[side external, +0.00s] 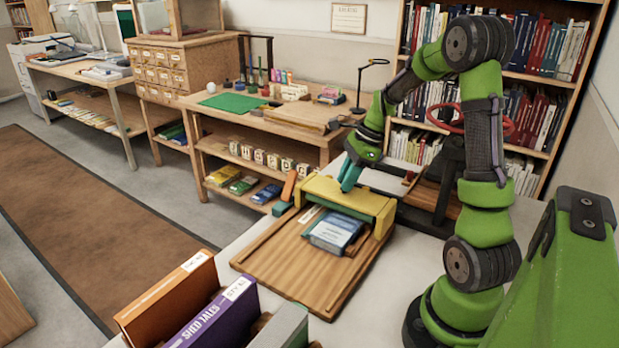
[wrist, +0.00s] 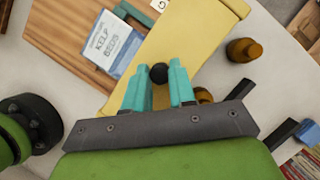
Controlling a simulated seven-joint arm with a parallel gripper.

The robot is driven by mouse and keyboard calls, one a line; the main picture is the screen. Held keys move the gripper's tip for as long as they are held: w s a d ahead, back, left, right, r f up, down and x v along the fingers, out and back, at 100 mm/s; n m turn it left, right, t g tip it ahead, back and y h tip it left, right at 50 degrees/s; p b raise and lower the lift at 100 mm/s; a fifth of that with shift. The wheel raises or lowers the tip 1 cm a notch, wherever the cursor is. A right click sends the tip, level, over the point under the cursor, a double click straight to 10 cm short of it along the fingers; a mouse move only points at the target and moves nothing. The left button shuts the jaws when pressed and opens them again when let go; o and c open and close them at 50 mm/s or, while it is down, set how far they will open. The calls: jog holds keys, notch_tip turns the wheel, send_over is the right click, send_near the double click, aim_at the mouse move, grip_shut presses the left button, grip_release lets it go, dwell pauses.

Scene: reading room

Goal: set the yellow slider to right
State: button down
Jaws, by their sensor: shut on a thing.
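The yellow slider (side external: 372,204) is a broad yellow bar lying across the far end of a wooden board (side external: 290,262). In the wrist view its yellow surface (wrist: 192,38) runs diagonally, with a round black knob (wrist: 158,73) at its near edge. My gripper (side external: 349,178) reaches down to the top of the bar. In the wrist view its teal fingers (wrist: 156,88) stand on both sides of the knob and are shut on it. The side view hides the knob.
A blue-and-white book (side external: 337,231) lies on the board in front of the bar. An orange book (side external: 175,298) and a purple book (side external: 218,318) stand at the front left. A brown peg (wrist: 243,50) stands right of the bar in the wrist view. A desk with a lamp (side external: 372,62) is behind.

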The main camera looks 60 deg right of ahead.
jog(key=shift+a, duration=0.1)
jog(key=a, duration=2.3)
jog(key=c, duration=1)
grip_release()
jog(key=shift+c, duration=0.2)
jog(key=shift+o, duration=0.5)
jog(key=shift+d, duration=0.1)
jog(key=v, duration=1.7)
